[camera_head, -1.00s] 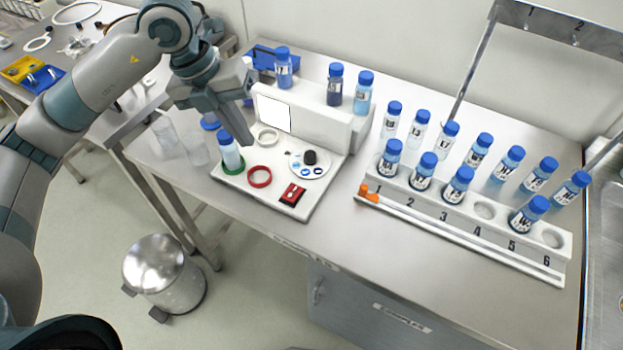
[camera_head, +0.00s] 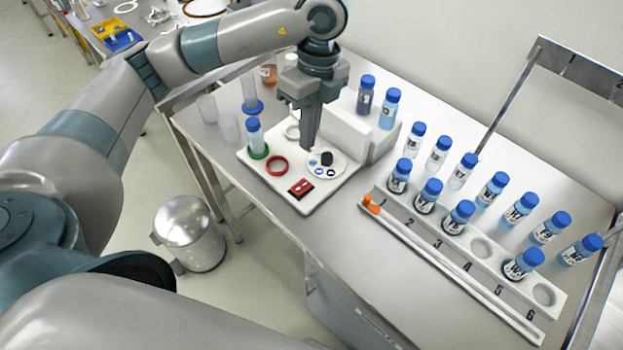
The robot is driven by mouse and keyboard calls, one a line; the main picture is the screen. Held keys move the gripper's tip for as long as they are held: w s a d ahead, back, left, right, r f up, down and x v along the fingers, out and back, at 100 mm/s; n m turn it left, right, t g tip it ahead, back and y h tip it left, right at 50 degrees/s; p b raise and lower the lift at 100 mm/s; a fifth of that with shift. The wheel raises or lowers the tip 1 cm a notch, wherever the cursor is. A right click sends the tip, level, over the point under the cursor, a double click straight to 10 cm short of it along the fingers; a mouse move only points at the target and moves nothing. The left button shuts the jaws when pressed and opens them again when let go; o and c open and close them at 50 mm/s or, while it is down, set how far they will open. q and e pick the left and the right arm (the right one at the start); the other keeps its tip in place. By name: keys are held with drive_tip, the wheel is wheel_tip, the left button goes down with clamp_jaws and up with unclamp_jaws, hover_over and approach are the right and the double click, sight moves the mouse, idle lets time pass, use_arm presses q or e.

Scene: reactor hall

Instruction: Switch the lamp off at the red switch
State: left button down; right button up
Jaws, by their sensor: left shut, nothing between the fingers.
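The red switch (camera_head: 301,188) sits at the front edge of a white station board (camera_head: 328,192) on the steel bench. Its rocker's position is too small to tell. A white block (camera_head: 347,133), the lit panel's housing, stands at the back of the board. Its front face is mostly hidden behind my left gripper, so I cannot see whether the lamp is lit. My left gripper (camera_head: 308,146) is shut and empty, pointing down over the board, behind the red switch and apart from it. My right gripper is not in view.
A bottle in a green ring (camera_head: 258,151), a red ring (camera_head: 276,165) and a round white plate with a black knob (camera_head: 327,158) surround the gripper. A numbered rack (camera_head: 456,238) of blue-capped bottles stands to the right. A steel bin (camera_head: 189,233) is on the floor.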

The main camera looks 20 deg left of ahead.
use_arm(q)
drive_tip(key=shift+a, duration=0.1)
drive_tip(key=shift+f, duration=0.1)
idle(0.3)
drive_tip(key=p, duration=0.6)
approach(300, 191)
drive_tip(key=f, duration=0.2)
drive_tip(key=s+f, duration=0.1)
drive_tip(key=f, duration=0.2)
drive_tip(key=shift+a+f, duration=0.1)
drive_tip(key=shift+a, duration=0.05)
drive_tip(key=shift+s+f, duration=0.1)
drive_tip(key=shift+f, duration=0.5)
